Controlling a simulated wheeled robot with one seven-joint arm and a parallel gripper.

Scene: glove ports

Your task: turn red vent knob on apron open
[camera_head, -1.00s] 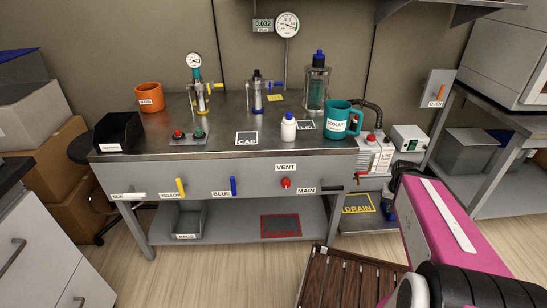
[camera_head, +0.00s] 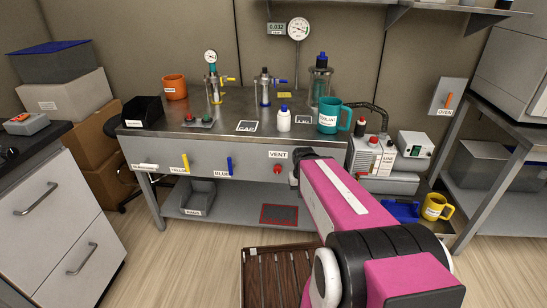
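The red vent knob (camera_head: 278,169) sits on the grey apron (camera_head: 250,162) of the steel bench, just below the white VENT label (camera_head: 278,154). My magenta arm reaches in from the lower right toward the apron. Its far end is just right of the knob and covers the MAIN label's place.
Yellow (camera_head: 186,163) and blue (camera_head: 230,166) handles stick out of the apron to the left. A teal mug (camera_head: 328,118) and white bottle (camera_head: 284,120) stand on the bench. A slatted wooden platform (camera_head: 268,280) lies on the floor in front. A yellow mug (camera_head: 434,207) stands at right.

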